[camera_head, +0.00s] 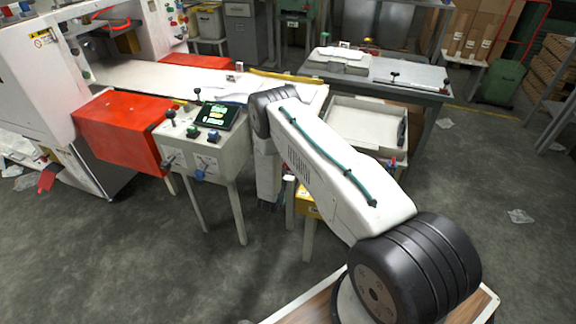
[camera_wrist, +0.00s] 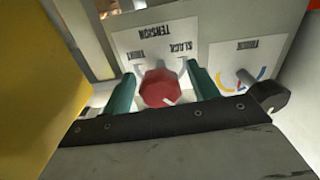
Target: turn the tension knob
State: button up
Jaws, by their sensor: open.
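The tension knob (camera_wrist: 160,88) is red and faceted, with a white mark toward its lower right as seen in the wrist view. It sits on a pale panel below an upside-down label reading TENSION, with TIGHT and SLACK marks. My gripper (camera_wrist: 160,80) is open, with one green finger on each side of the knob. I cannot tell whether the fingers touch it. In the head view my arm reaches down beside the control box, and the knob is hidden there.
A second dial with a coloured scale (camera_wrist: 238,78) and a black knob (camera_wrist: 268,97) are close on the right. A yellow surface (camera_wrist: 35,75) fills the left side. The control box (camera_head: 207,145) and a red box (camera_head: 125,128) stand left of my arm.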

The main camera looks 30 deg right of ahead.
jog(key=shift+w+d, duration=0.15)
jog(key=shift+d, duration=0.1)
jog(key=c, duration=1)
jog(key=shift+m, duration=0.3)
jog(key=m, duration=0.4)
jog(key=shift+m, duration=0.3)
jog(key=m, duration=0.4)
jog(key=shift+m, duration=0.4)
